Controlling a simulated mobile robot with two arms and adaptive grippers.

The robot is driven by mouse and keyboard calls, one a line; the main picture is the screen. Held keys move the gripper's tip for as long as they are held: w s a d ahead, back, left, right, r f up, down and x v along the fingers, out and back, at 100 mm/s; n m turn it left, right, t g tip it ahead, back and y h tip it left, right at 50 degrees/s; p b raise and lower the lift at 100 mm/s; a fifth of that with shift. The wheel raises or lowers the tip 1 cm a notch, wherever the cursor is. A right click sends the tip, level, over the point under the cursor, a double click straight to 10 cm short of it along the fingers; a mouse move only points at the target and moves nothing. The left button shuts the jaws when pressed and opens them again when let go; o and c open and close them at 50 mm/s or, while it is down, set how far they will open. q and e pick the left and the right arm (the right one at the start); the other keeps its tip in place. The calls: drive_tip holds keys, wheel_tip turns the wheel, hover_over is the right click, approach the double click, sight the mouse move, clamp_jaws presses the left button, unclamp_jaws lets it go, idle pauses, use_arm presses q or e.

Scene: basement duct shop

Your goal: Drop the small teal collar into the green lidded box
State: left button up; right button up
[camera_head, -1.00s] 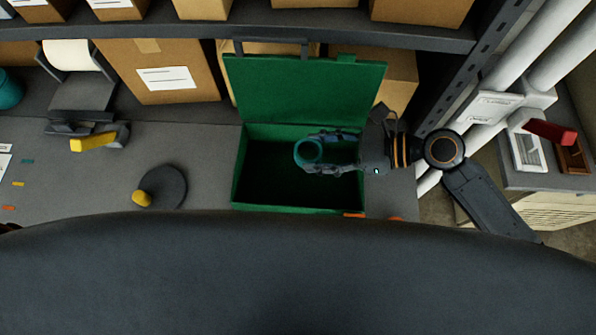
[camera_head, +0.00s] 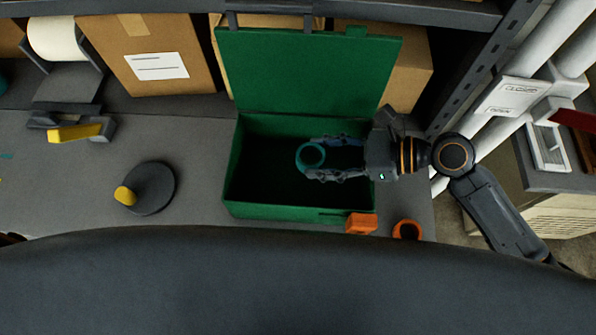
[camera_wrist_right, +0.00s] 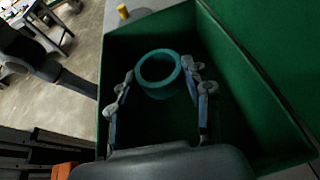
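The small teal collar (camera_head: 310,157) is a short open ring. It is at the fingertips of my right gripper (camera_head: 318,158), over the open green box (camera_head: 232,180). In the right wrist view the collar (camera_wrist_right: 160,72) sits between the two fingertips, which press on its sides. The dark inside of the box lies below it. The box's green lid (camera_head: 310,70) stands up at the back, fully open. My right arm reaches in from the right, over the box's right wall. My left gripper is not in view.
An orange block (camera_head: 361,223) is at the box's front right corner, and an orange ring (camera_head: 407,230) lies right of it. A dark disc with a yellow knob (camera_head: 150,188) is on the bench at left. Cardboard boxes (camera_head: 150,55) stand behind.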

drive_tip(key=o, duration=0.3)
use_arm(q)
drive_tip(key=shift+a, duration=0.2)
use_arm(e)
drive_tip(key=shift+o, duration=0.4)
drive_tip(key=v, duration=1.2)
